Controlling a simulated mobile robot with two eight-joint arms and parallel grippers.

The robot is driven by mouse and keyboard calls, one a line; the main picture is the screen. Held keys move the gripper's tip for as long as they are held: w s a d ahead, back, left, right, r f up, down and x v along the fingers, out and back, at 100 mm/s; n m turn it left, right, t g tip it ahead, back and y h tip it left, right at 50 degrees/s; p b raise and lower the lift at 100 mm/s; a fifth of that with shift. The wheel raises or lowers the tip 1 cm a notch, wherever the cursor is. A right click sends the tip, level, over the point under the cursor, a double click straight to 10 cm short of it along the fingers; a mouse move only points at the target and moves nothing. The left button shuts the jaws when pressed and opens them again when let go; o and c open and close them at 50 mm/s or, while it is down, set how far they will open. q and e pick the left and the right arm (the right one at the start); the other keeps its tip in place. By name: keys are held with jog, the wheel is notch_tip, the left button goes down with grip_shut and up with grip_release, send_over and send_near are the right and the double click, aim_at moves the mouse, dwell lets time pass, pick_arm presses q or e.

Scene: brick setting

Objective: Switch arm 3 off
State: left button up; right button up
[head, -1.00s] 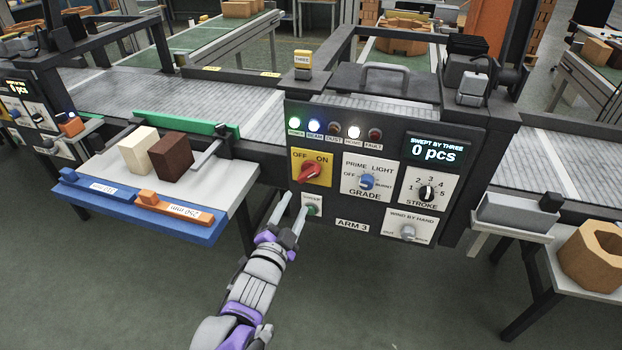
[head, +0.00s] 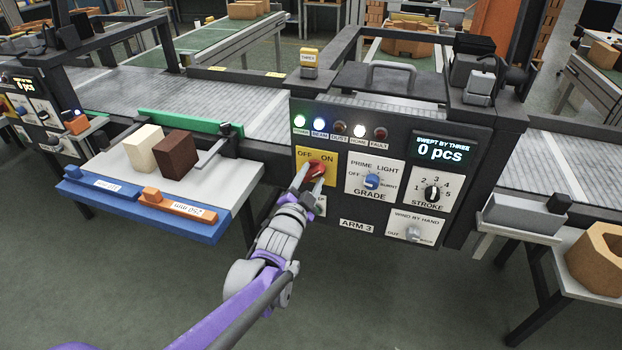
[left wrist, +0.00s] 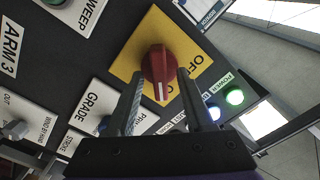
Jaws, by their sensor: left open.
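The arm 3 panel (head: 275,211) carries a red rotary switch (head: 316,168) on a yellow OFF/ON plate (head: 330,180). In the left wrist view the red switch (left wrist: 158,66) shows a white mark pointing down the picture, toward the partly hidden ON label. My left gripper (head: 313,181) is open at the switch, coming from below in the head view. In the left wrist view its fingers (left wrist: 159,92) lie to either side of the switch's line, with tips close to it; I cannot tell whether they touch. My right gripper is not in view.
The POWER, BEAM and HOME lamps (head: 358,131) are lit. The blue GRADE knob (head: 372,181), STROKE dial (head: 432,193) and WIND BY HAND knob (head: 413,233) sit to the right. A side table (head: 226,178) with two blocks stands on the left.

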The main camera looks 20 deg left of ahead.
pick_arm(q)
grip_shut()
jog(key=shift+n, duration=0.3)
jog(key=n, duration=0.3)
jog(key=shift+n+p, duration=0.3)
jog(key=shift+p, duration=0.05)
jog(key=n, duration=0.9)
jog(key=shift+a, duration=0.1)
jog(key=n, duration=0.4)
jog(key=shift+n, duration=0.3)
grip_release()
